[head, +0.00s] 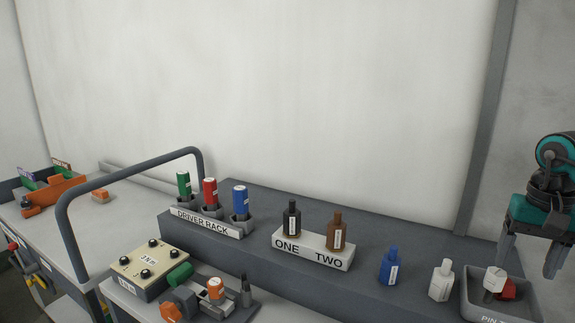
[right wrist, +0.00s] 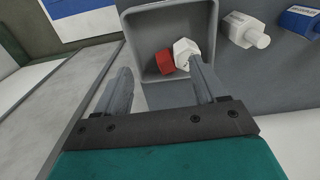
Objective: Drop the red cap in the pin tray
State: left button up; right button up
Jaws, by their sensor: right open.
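The red cap (head: 508,290) lies inside the grey pin tray (head: 532,313) at the lower right of the head view, beside a white-topped piece (head: 494,274). In the right wrist view the red cap (right wrist: 165,62) and the white piece (right wrist: 184,48) sit close together by the tray's near wall, inside the pin tray (right wrist: 150,22). My right gripper (head: 528,268) is open and points down over the tray area. Its spread fingers show in the right wrist view (right wrist: 160,68), with nothing held between them. My left gripper is out of view.
A white bottle (head: 441,281) and a blue bottle (head: 390,267) stand left of the tray. Dark and brown bottles stand in a ONE/TWO holder (head: 312,254). The driver rack (head: 207,223) and a grey rail (head: 130,172) are farther left.

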notch_tip(320, 180, up, 13)
jog(key=p, duration=0.1)
jog(key=shift+f+p, duration=0.15)
jog(key=shift+p, duration=0.15)
jog(key=shift+s, duration=0.1)
